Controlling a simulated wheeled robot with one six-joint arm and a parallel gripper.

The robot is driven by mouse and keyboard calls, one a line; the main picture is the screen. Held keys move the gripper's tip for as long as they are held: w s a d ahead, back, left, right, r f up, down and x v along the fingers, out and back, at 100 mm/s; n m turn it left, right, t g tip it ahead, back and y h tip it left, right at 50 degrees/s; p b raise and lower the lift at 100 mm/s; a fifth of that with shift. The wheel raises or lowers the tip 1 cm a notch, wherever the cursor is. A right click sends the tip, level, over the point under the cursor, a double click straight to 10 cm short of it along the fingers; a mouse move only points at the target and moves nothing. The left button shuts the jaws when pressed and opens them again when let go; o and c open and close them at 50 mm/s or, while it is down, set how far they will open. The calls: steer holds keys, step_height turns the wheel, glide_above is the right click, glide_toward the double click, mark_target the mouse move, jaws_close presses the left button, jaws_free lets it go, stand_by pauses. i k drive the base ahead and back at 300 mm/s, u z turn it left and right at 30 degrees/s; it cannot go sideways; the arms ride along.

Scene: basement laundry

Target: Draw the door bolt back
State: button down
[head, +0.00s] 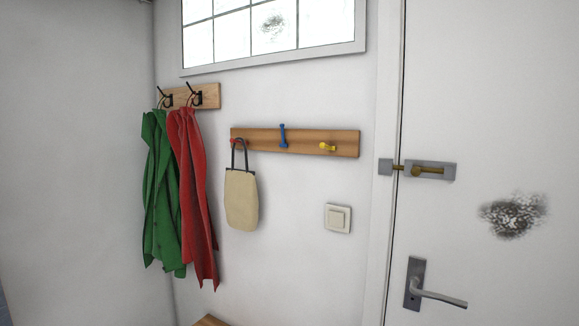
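The door bolt (428,170) is a brass rod with a knob on a grey plate, mounted on the white door (480,120) at the right of the head view. The rod spans the gap at the door's left edge and reaches the grey keeper (385,167) on the frame. A grey lever handle (437,296) sits on the door below the bolt. My gripper is not in view.
Left of the door are a light switch (338,218), a hook rail (300,140) with a beige bag (241,199), and green (163,190) and red (193,190) garments on another rail. A wooden edge (210,321) shows at the bottom.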

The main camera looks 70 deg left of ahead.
mark_target(415, 171)
steer(key=u, duration=1.75)
steer(key=k, duration=0.65)
steer(key=u, duration=0.7)
steer(key=i, duration=1.6)
steer(key=z, duration=0.5)
